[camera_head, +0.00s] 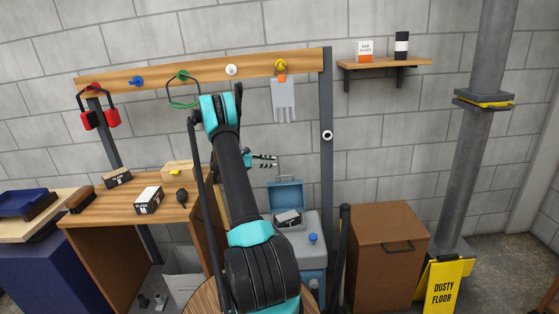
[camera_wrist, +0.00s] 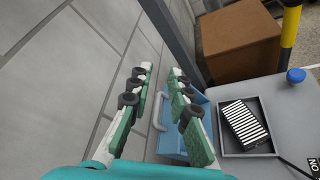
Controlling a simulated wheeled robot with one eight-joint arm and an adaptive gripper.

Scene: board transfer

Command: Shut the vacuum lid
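The vacuum (camera_head: 312,257) is a grey-topped, blue-sided box on the floor, right of my arm. Its blue lid (camera_head: 286,193) stands open, raised at the back of the top opening. In the wrist view the lid (camera_wrist: 168,145) lies partly behind my fingers, with a pale handle-like bar (camera_wrist: 158,112) seen between them. A dark filter with white stripes (camera_wrist: 246,122) sits in the open compartment of the vacuum (camera_wrist: 262,88). My gripper (camera_head: 272,160) is behind and above the lid; in the wrist view its fingers (camera_wrist: 159,76) are apart. Contact with the lid cannot be told.
A wooden workbench (camera_head: 135,208) stands left, and a brown cabinet (camera_head: 385,255) stands right of the vacuum. A dark upright post (camera_head: 341,260) stands between vacuum and cabinet. A block wall and a grey rack upright (camera_head: 327,165) are close behind. A blue knob (camera_wrist: 296,75) rises from the vacuum top.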

